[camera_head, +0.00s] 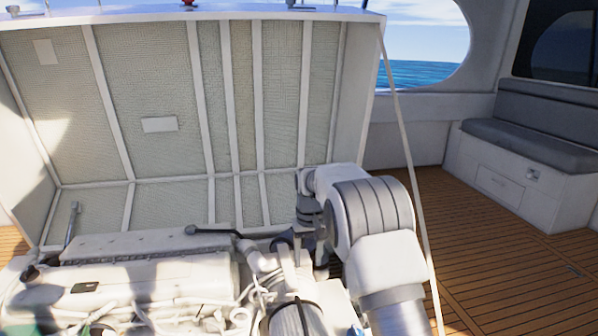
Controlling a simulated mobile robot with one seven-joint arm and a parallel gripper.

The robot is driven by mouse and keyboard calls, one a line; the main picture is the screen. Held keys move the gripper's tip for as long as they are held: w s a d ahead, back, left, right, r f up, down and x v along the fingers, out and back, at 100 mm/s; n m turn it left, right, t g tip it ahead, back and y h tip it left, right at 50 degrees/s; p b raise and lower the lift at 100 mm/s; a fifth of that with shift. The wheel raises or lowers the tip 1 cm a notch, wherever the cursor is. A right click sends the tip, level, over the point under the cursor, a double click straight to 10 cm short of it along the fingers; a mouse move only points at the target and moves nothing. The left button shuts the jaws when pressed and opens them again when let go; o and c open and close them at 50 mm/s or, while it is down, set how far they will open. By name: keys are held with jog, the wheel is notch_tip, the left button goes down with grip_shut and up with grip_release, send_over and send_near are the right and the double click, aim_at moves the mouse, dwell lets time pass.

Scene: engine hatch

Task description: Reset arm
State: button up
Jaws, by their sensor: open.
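My arm reaches in from the bottom right and bends over at a large grey-banded joint. My gripper (304,246) hangs below the wrist, small and dark, just above the right part of the white engine (140,272). It is open, and I see nothing held in it. Its fingertips are partly lost against the engine parts, so I cannot tell whether they touch anything. The engine hatch lid (160,90) stands raised behind the engine, its ribbed underside facing me.
A dark-knobbed rod (212,231) lies along the engine top, left of my gripper. A pale strut or rope (404,135) slopes from the lid's top right corner down past my arm. A bench with grey cushions (530,142) stands right. The wooden deck (480,250) there is clear.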

jog(key=s+d+r+m+t, duration=0.1)
jog(key=s+d+r, duration=0.3)
jog(key=s+r, duration=0.45)
jog(key=s+d+r+t, duration=0.1)
jog(key=s+d+r, duration=0.2)
jog(key=s+r, duration=0.6)
jog(key=s+d+m+t, duration=0.1)
jog(key=s+d+t, duration=0.1)
jog(key=s, duration=0.9)
jog(key=s+d+t, duration=0.1)
jog(key=s+d, duration=0.2)
jog(key=s, duration=0.7)
notch_tip(320, 180, up, 18)
jog(key=p, duration=1.9)
jog(key=shift+a+r, duration=0.25)
jog(key=shift+a, duration=0.1)
